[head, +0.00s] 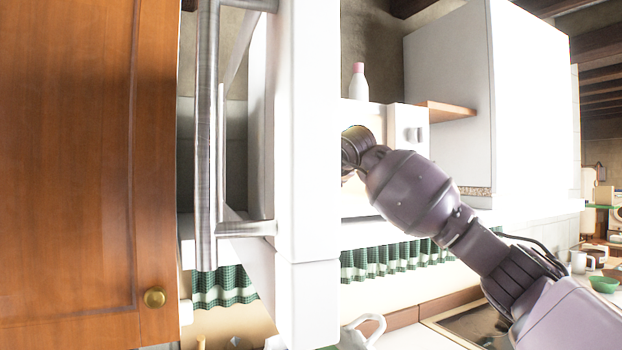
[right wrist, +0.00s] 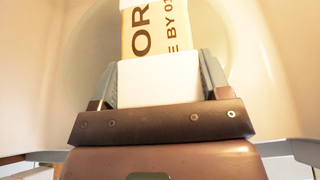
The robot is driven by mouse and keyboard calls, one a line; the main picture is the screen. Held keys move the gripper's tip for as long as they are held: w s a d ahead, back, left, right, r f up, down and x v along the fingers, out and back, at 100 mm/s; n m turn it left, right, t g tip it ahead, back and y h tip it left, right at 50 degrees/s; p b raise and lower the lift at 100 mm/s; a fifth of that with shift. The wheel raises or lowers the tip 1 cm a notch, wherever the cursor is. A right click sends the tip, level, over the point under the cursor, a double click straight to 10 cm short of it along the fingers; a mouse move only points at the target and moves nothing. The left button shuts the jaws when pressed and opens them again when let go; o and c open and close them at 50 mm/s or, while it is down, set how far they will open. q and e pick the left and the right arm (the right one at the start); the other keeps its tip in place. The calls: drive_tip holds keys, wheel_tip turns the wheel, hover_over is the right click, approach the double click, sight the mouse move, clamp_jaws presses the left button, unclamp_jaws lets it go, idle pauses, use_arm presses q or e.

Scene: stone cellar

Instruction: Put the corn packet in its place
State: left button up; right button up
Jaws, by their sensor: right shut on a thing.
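The corn packet (right wrist: 160,38) shows in the right wrist view as a tan and white block with the dark letters "OR" and "E BY 01". My right gripper (right wrist: 158,82) is shut on its white lower part. A pale, rounded interior surrounds the packet. In the head view my right arm reaches left into a pale opening beside a white panel with a knob (head: 414,134). A white door edge in front hides the right gripper and packet there. My left gripper is in neither view.
A white door with a metal bar handle (head: 205,150) stands close in front. An orange wooden door (head: 70,170) fills the left. A pink-capped white bottle (head: 358,82) stands above the opening. A white cabinet (head: 450,100) hangs to the right. A white jug (head: 360,333) is below.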

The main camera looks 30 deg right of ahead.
drive_tip(key=shift+w+r+p, duration=0.15)
drive_tip(key=shift+w+p, duration=0.2)
drive_tip(key=shift+w, duration=0.25)
drive_tip(key=shift+w+r+p, duration=0.15)
drive_tip(key=shift+w+p, duration=0.2)
drive_tip(key=shift+w, duration=0.25)
drive_tip(key=shift+w+f, duration=0.15)
drive_tip(key=shift+w, duration=0.15)
drive_tip(key=shift+f, duration=0.35)
drive_tip(key=shift+s+f+b, duration=0.1)
drive_tip(key=shift+f+b, duration=0.1)
drive_tip(key=shift+b, duration=0.1)
drive_tip(key=o, duration=1.1)
drive_tip(key=shift+o, duration=0.2)
